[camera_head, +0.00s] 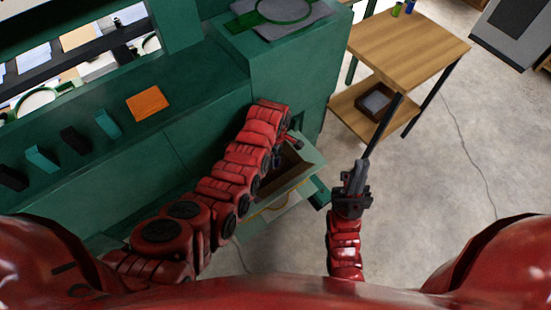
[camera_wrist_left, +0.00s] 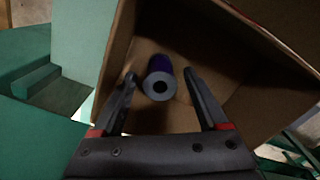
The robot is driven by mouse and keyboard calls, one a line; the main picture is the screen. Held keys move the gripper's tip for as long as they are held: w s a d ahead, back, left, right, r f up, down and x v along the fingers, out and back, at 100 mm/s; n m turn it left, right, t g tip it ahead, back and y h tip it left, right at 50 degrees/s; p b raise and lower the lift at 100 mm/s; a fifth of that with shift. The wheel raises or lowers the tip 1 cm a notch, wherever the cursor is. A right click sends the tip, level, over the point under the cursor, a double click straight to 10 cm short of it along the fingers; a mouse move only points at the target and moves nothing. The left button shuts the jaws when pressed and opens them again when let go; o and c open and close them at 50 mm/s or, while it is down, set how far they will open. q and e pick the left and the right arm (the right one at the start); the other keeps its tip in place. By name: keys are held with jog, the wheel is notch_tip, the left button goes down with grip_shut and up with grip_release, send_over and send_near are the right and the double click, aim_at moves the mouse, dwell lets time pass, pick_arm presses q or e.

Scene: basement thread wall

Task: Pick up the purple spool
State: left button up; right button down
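The purple spool (camera_wrist_left: 160,76) lies in a brown-lined open drawer (camera_wrist_left: 255,40), its pale round end with a dark hole facing the left wrist camera. My left gripper (camera_wrist_left: 159,80) is open, with one finger on each side of the spool and a small gap visible on both sides. In the head view, my left gripper (camera_head: 292,141) is over the open drawer (camera_head: 309,163) of the green cabinet; the spool is hidden there. My right gripper (camera_head: 357,170) is right of the drawer, over the floor, with nothing visible in it; its finger gap is unclear.
The green cabinet (camera_head: 180,145) carries an orange cloth or pad (camera_head: 147,103) and several dark and teal blocks. A wooden table (camera_head: 410,45) with a lower shelf holding a dark tray (camera_head: 374,101) stands at the back right. The floor at right is mostly clear.

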pick_arm(q)
jog(key=c, duration=1.2)
grip_shut()
jog(key=shift+r, duration=0.15)
